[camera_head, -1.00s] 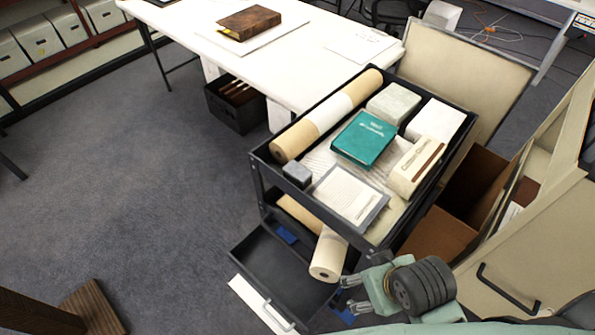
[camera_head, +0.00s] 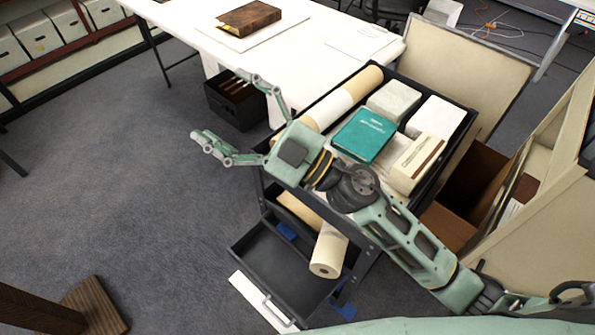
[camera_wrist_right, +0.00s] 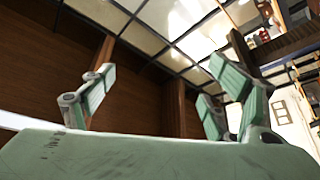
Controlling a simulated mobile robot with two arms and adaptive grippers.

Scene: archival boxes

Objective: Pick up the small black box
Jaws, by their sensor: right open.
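My right gripper (camera_head: 224,107) reaches over the near-left corner of the black cart (camera_head: 445,180) in the head view. Its fingers are spread wide open and empty, pointing left and toward the back, beyond the cart's edge. The small black box is not visible now; my right gripper's palm and wrist cover the corner where a small dark box showed earlier. The right wrist view shows the open fingers (camera_wrist_right: 160,68) against walls and ceiling, with no box between them. My left gripper is not in view.
The cart top holds a teal box (camera_head: 364,135), pale boxes (camera_head: 394,101) and a long tan roll (camera_head: 362,84). A lower drawer (camera_head: 285,270) stands pulled out. A white table (camera_head: 330,65) with a brown book (camera_head: 250,18) stands behind.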

